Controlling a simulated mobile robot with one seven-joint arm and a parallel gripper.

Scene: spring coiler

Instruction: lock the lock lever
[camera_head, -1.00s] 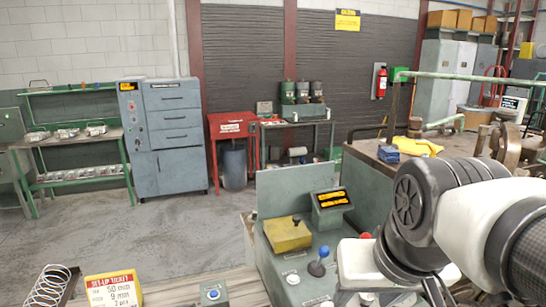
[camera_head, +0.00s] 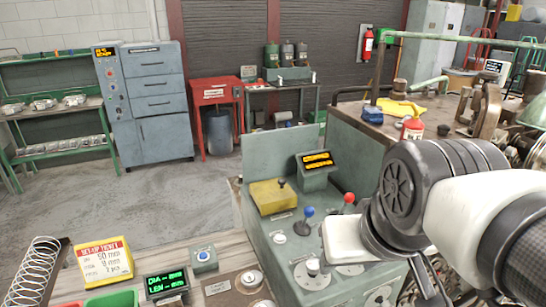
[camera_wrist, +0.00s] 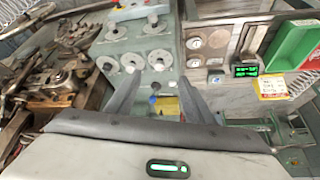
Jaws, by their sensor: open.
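A grey-green control console (camera_head: 300,228) stands in the middle of the head view. It bears a blue-ball lever (camera_head: 305,222), a red-ball lever (camera_head: 348,203) and a yellow block (camera_head: 273,195) with a black-knobbed lever (camera_head: 281,182). I cannot read which one is the lock lever. In the wrist view the console (camera_wrist: 125,48) shows from another side. My gripper (camera_wrist: 157,92) is open with nothing between its fingers. Blue (camera_wrist: 153,100) and yellow parts show between and beyond the fingers. In the head view my arm hides the fingers and part of the console's right side.
A set-up ticket (camera_head: 103,261), a green-lit display (camera_head: 166,284), a blue-button box (camera_head: 203,259) and a spring (camera_head: 35,270) are at front left. A cluttered bench (camera_head: 385,125) stands behind the console. A red table (camera_head: 214,93) and open floor lie farther back.

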